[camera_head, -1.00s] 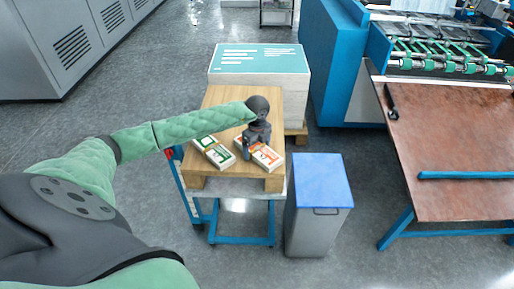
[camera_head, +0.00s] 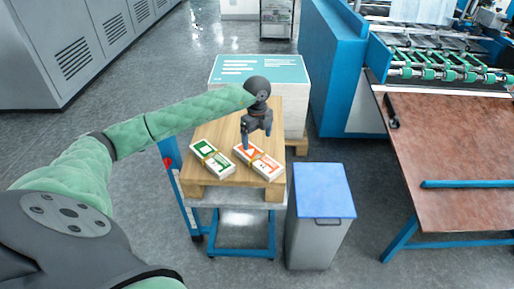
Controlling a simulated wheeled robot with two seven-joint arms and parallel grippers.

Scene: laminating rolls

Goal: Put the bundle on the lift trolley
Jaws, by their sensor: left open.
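Two banded bundles lie flat on the wooden top of the lift trolley (camera_head: 232,177). The green-and-white bundle (camera_head: 211,158) is on the left and the orange-and-white bundle (camera_head: 262,162) is on the right, apart from each other. The trolley has a blue frame (camera_head: 222,232) with a red part on its left side. My left gripper (camera_head: 257,140) is open and empty, pointing down just above the far part of the orange bundle. My right gripper is not in view.
A large stack with a teal top sheet (camera_head: 259,69) stands behind the trolley. A grey bin with a blue lid (camera_head: 322,190) stands close on the right. A brown table (camera_head: 450,150) and a machine are farther right. Grey cabinets (camera_head: 60,50) line the left.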

